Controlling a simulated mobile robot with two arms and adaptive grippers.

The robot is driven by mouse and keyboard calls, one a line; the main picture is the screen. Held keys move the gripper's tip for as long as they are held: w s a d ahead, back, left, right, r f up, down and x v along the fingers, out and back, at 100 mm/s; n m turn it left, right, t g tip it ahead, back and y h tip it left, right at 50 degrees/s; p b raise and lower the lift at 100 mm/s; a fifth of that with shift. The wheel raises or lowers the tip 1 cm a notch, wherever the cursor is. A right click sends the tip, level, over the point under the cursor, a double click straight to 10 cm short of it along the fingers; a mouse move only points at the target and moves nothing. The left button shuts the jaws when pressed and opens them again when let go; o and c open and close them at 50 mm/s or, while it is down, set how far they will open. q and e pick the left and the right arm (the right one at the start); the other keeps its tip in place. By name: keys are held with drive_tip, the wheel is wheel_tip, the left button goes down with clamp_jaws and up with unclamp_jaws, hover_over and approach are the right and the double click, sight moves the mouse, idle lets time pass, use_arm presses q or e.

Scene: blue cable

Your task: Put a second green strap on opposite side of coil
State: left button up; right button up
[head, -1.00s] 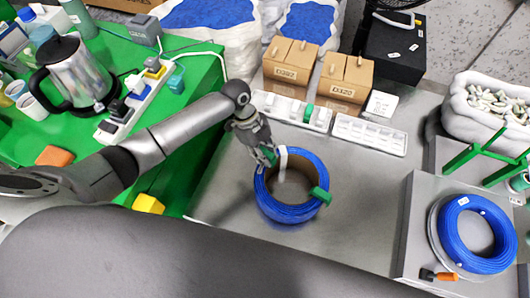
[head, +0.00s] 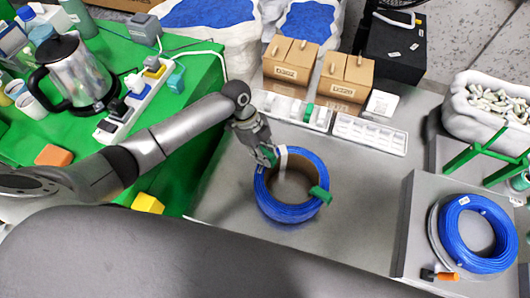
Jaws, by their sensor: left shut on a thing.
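The blue cable coil (head: 287,211) lies on the grey metal table, left of the middle. One green strap (head: 320,194) is around the coil's right side, with its end sticking outward. My left gripper (head: 268,158) is at the coil's upper left rim, shut on a second green strap (head: 265,153) that is partly hidden by the fingers. A white tag (head: 283,158) stands at the rim beside the gripper. I cannot tell whether the held strap goes around the coil. My right gripper is not in view.
White compartment trays (head: 370,134) and cardboard boxes (head: 291,61) stand behind the coil. Another blue coil (head: 478,234) lies on a raised grey platform (head: 420,215) at right. A green table (head: 190,75) with a kettle (head: 78,73) and power strip is at left. The table right of the coil is clear.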

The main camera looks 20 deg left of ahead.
sight(271, 156)
use_arm(q)
drive_tip(key=shift+f, duration=0.15)
idle(0.4)
drive_tip(key=o, duration=1)
drive_tip(key=shift+c, duration=0.2)
wheel_tip(271, 156, up, 7)
drive_tip(key=p, duration=0.6)
idle(0.5)
